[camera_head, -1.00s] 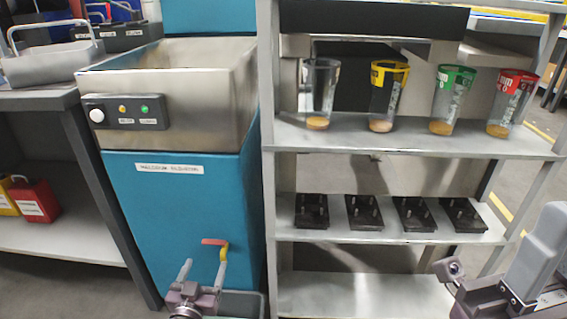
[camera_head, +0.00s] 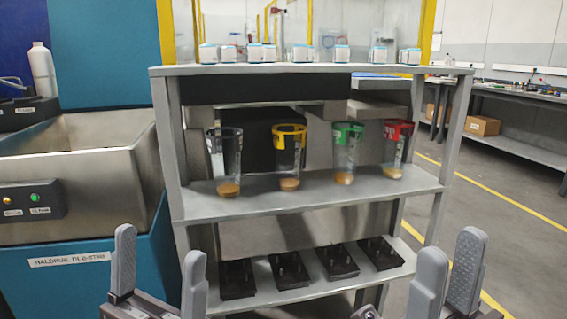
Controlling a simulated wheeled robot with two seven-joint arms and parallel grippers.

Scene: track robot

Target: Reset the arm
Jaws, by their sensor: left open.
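My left gripper (camera_head: 158,272) is at the bottom left of the head view, its two grey fingers pointing up and spread apart with nothing between them. My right gripper (camera_head: 449,278) is at the bottom right, fingers also pointing up. A gap shows between its fingers and I see nothing held there. Both grippers appear in front of the grey shelf rack (camera_head: 300,198). The wrists and most of both arms are cut off by the lower edge.
Black pin blocks (camera_head: 290,270) lie below; small white boxes (camera_head: 340,53) line the top. A steel sink (camera_head: 80,165) is left; open floor (camera_head: 510,235) is right.

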